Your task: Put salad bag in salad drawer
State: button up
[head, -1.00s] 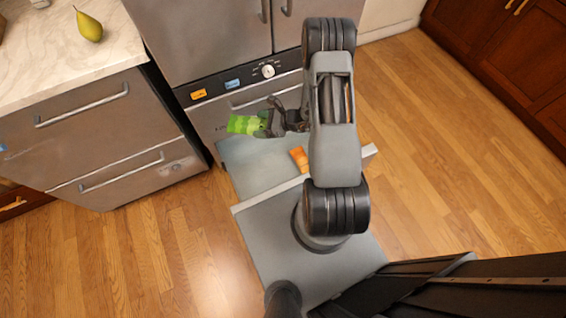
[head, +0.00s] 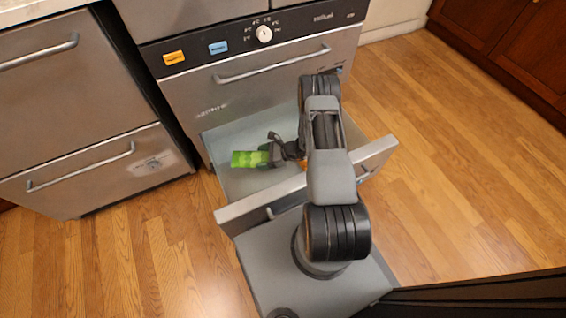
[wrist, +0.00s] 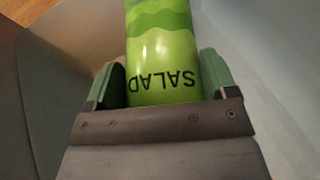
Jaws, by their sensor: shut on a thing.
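My gripper (head: 271,154) is shut on the green salad bag (head: 248,158), which points left out of the jaws. In the head view the bag appears over the inside of the open, pale drawer (head: 262,197); I cannot tell whether it touches the floor. In the wrist view the bag (wrist: 164,50) sits between the two green fingers, with the word SALAD upside down. Its near end is hidden by the gripper body.
A small bit of an orange packet (head: 304,163) shows in the drawer beside my arm. The steel front above has an orange label (head: 174,57), a blue label (head: 218,47) and a dial (head: 264,33). A closed steel drawer unit (head: 80,165) stands at the left.

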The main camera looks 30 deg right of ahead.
jog(key=b, duration=0.2)
send_over(265, 176)
notch_tip(265, 176, down, 5)
jog(key=shift+n+g, duration=0.3)
notch_tip(265, 176, down, 9)
jog(key=b, duration=0.5)
jog(key=shift+d+f, duration=0.1)
jog(key=o, duration=1)
jog(key=shift+f, duration=0.1)
jog(key=shift+c, duration=0.2)
